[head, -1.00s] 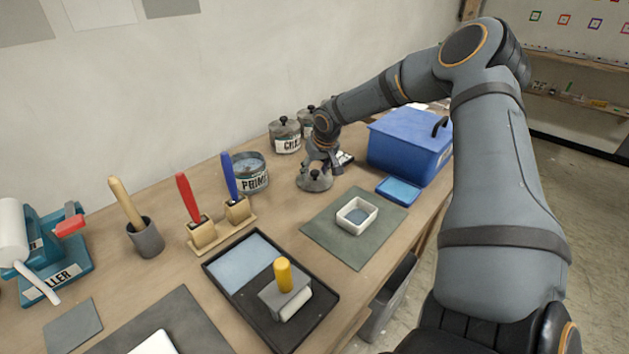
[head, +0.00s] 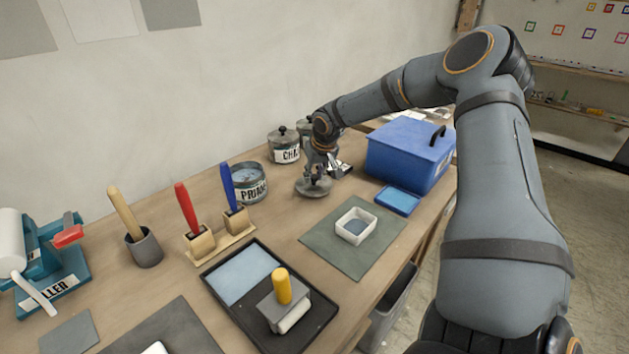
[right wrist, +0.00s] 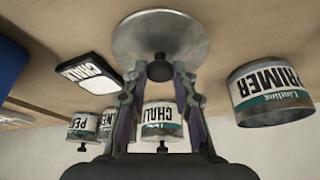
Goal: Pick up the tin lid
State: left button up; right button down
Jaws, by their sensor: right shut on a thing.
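The tin lid (head: 306,189) is a round grey metal disc with a dark knob, at the table just right of the open PRIMER tin. It also shows in the right wrist view (right wrist: 160,27), where its knob (right wrist: 160,70) is between my fingertips. My right gripper (head: 318,177) points down over the lid and is shut on the knob. I cannot tell whether the lid touches the table. The open PRIMER tin (head: 250,188) holds pale blue contents and also shows in the right wrist view (right wrist: 272,95). My left gripper is not in view.
Lidded tins, one labelled CHALK (head: 284,146), stand behind the gripper. A green mat (head: 335,250) with a white dish (head: 356,226) lies in front. Brushes in wooden holders (head: 200,245) stand left.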

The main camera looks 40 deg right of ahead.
pick_arm(q)
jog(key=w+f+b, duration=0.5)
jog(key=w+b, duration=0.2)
jog(key=b, duration=0.1)
pick_arm(e)
jog(key=s+a+r, duration=0.2)
jog(key=s+r, duration=0.9)
jog(key=s, duration=0.3)
